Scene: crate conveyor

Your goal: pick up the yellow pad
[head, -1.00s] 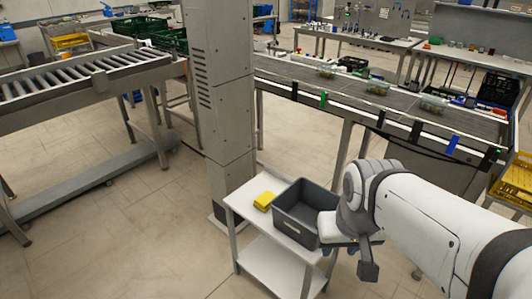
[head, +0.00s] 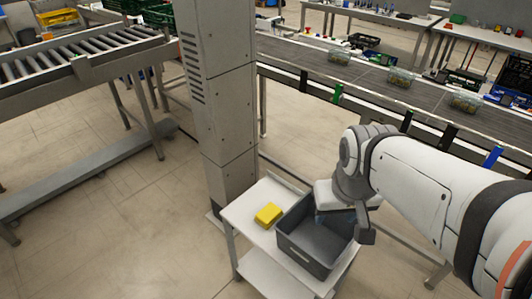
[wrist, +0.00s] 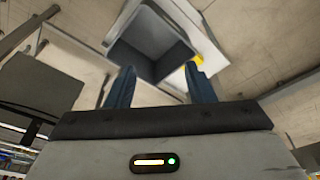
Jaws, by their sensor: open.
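The yellow pad (head: 268,214) lies flat on the upper shelf of a small white cart (head: 243,217), left of a dark grey crate. In the wrist view a bit of the yellow pad (wrist: 197,60) shows behind the right finger. My gripper (wrist: 158,88) is open and empty, with its two blue fingers apart. In the head view it is above the grey crate, right of the pad, and its fingertips are mostly hidden by my wrist.
The dark grey crate (head: 300,259) takes up the right part of the cart top and looks empty. A grey column (head: 222,110) stands just behind the cart. A conveyor (head: 420,100) with clear boxes runs behind. Open floor (head: 120,230) lies to the left.

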